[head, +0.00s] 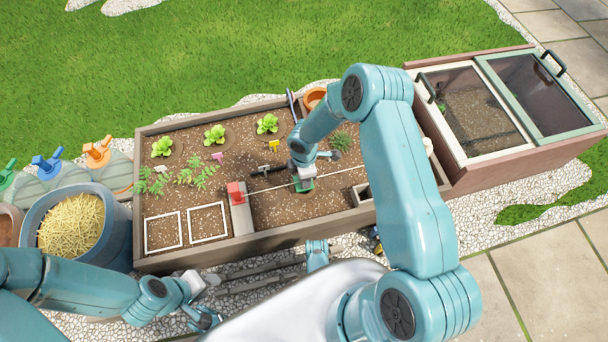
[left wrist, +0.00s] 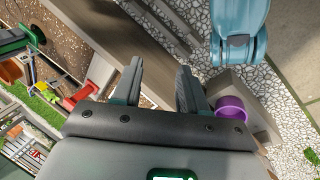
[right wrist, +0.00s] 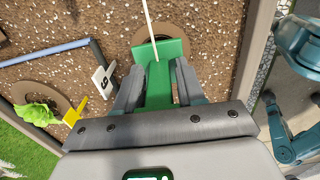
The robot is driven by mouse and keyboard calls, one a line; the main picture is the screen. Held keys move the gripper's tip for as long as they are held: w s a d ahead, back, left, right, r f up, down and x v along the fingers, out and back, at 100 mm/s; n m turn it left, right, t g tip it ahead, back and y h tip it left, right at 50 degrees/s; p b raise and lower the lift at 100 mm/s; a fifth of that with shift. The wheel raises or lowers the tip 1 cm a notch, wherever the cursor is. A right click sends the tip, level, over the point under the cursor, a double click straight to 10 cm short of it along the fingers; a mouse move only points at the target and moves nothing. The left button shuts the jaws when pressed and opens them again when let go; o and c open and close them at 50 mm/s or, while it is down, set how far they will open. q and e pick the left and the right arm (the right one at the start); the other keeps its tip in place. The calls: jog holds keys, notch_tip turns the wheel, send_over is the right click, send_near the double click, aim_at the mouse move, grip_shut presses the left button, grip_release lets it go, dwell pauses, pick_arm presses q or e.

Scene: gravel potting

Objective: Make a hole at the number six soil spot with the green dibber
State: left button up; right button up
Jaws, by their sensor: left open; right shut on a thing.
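The green dibber (right wrist: 165,75) is held between the fingers of my right gripper (right wrist: 160,88). In the head view, its green handle (head: 304,184) shows low over the bed's soil, with my right gripper (head: 304,172) on it. A ringed soil spot (right wrist: 186,28) lies beyond the handle in the right wrist view, partly covered by it. The dibber's tip is hidden, so I cannot tell whether it touches soil. A white tag (right wrist: 103,82) stands nearby; its number is not readable. My left gripper (left wrist: 160,92) is open and empty, outside the bed's front edge.
A white string (head: 340,173) crosses the soil near the dibber. A straw-filled tub (head: 118,225) stands left; a cold frame (head: 470,175) stands right.

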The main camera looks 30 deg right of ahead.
jog(key=shift+f+b, duration=1.2)
jog(key=shift+f, duration=0.25)
pick_arm(q)
jog(key=w+f, duration=0.2)
jog(key=shift+a+f+t, duration=0.2)
jog(key=shift+f+t, duration=0.1)
jog(key=shift+t, duration=0.1)
jog(key=shift+s, duration=0.1)
pick_arm(e)
jog(key=shift+r, duration=0.1)
notch_tip(320, 180, up, 6)
jog(key=p, duration=0.4)
jog(key=shift+f, duration=0.2)
jog(key=shift+r+p, duration=1.7)
jog(key=shift+r, duration=0.6)
pick_arm(q)
jog(key=s+d+r+g, duration=0.1)
jog(key=s+r, duration=0.2)
jog(key=r, duration=0.4)
jog(key=shift+s+d, duration=0.1)
pick_arm(e)
jog(key=shift+r+p, duration=1.8)
jog(key=shift+r, duration=0.7)
pick_arm(q)
notch_tip(320, 180, up, 4)
jog(key=shift+f, duration=0.25)
